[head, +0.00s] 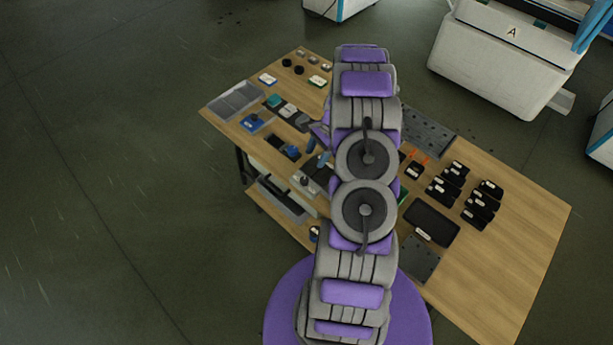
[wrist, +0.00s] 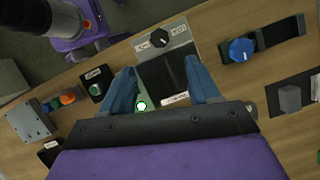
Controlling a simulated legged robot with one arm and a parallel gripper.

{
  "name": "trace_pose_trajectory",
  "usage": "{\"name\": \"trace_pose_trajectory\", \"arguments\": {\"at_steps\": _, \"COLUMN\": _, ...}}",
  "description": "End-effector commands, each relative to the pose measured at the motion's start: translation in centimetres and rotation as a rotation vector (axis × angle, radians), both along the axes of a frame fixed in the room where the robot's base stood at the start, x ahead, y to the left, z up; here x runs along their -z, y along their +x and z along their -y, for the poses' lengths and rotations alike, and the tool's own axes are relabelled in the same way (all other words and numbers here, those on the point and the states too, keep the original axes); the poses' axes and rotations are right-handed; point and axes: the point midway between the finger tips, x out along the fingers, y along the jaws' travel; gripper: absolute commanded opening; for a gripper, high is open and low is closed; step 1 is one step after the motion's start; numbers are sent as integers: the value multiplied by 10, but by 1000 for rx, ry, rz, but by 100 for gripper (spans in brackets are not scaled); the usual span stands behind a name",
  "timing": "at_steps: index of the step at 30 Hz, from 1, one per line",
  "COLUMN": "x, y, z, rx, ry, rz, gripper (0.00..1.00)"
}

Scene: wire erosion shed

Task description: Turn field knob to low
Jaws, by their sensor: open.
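In the wrist view a black knob (wrist: 158,38) sits on a grey panel (wrist: 181,44), with a small white label on either side. Their print is too small to read surely, and I cannot confirm that this is the field knob. The knob's pointer direction is unclear. My gripper (wrist: 158,67) is open, its two blue fingers spread apart over the dark lower part of the panel. The knob lies just beyond the fingertips, not between them. In the head view my arm reaches over the table and hides much of the middle.
A blue knob (wrist: 240,49) stands right of the panel. The wooden table (head: 530,215) holds several black parts at right.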

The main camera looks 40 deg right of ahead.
Motion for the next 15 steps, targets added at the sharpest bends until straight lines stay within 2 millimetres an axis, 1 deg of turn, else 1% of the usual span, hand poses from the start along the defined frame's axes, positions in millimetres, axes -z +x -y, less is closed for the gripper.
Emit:
{"name": "trace_pose_trajectory", "arguments": {"at_steps": 1, "x": 11, "y": 0, "z": -6, "rx": -2, "ry": 5, "rz": -4, "gripper": 61}}
{"name": "trace_pose_trajectory", "arguments": {"at_steps": 6, "x": 42, "y": 2, "z": -18, "rx": -1, "ry": 2, "rz": -2, "gripper": 61}}
{"name": "trace_pose_trajectory", "arguments": {"at_steps": 12, "x": 76, "y": 4, "z": -32, "rx": -2, "ry": 2, "rz": -2, "gripper": 61}}
{"name": "trace_pose_trajectory", "arguments": {"at_steps": 15, "x": 89, "y": 5, "z": -36, "rx": -1, "ry": 1, "rz": -2, "gripper": 61}}
